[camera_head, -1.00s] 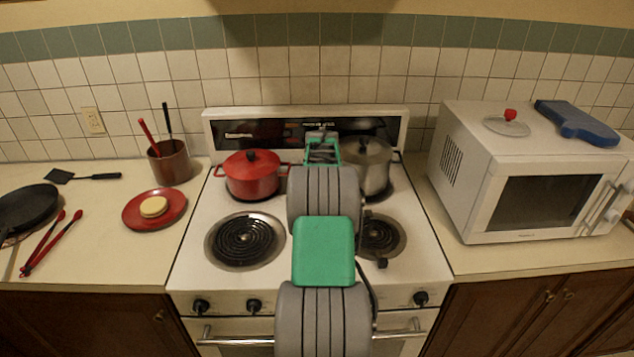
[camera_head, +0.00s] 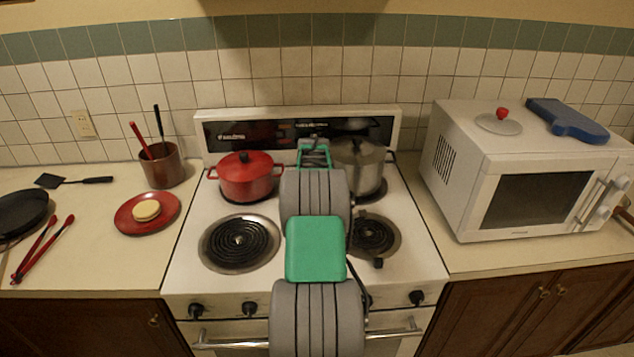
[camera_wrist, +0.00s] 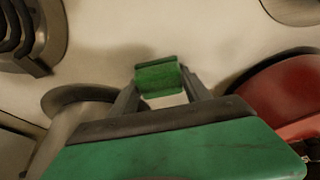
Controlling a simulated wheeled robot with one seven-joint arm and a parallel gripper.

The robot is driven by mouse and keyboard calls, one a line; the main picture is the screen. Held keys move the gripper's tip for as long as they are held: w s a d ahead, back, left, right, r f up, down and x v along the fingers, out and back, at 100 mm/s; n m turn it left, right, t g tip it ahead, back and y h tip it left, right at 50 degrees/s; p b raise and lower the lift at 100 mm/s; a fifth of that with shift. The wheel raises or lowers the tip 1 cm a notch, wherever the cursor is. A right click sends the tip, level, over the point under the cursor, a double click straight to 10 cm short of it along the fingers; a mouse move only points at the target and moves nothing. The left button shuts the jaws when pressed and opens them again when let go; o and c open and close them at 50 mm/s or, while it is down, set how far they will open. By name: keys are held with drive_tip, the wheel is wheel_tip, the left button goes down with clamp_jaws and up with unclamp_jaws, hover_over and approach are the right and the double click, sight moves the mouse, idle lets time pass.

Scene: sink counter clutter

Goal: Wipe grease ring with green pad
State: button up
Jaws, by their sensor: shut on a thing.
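The green pad (camera_wrist: 158,77) is a small green block held between my gripper's two grey fingers in the wrist view. My gripper (camera_wrist: 160,85) is shut on it, over the pale stovetop between the two pots. I cannot tell whether the pad touches the surface. In the head view my gripper (camera_head: 315,153) shows between the pots, with my arm hiding the stovetop in front of it; the pad is not clear there. No grease ring can be made out in either view.
A red pot (camera_head: 235,181) stands close on the left and a steel pot (camera_head: 362,168) close on the right. Front burners (camera_head: 240,240) lie nearer. A red plate (camera_head: 126,219) with a yellowish round thing sits left; a microwave (camera_head: 455,190) stands right.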

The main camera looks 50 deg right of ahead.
drive_tip(key=shift+s+a+f, duration=0.1)
drive_tip(key=shift+s+a, duration=0.1)
drive_tip(key=shift+a, duration=0.15)
wheel_tip(320, 180, up, 3)
drive_tip(key=shift+s+a+f+p, duration=0.1)
drive_tip(key=shift+p, duration=0.3)
drive_tip(key=shift+s+d+r+p, duration=0.15)
drive_tip(key=shift+r+p, duration=0.1)
drive_tip(key=shift+r, duration=0.3)
drive_tip(key=shift+s+d+r+p, duration=0.15)
drive_tip(key=shift+r+p, duration=0.1)
drive_tip(key=shift+r, duration=0.25)
drive_tip(key=shift+w+a+r+p, duration=0.1)
drive_tip(key=shift+r+p, duration=0.7)
drive_tip(key=shift+r, duration=0.95)
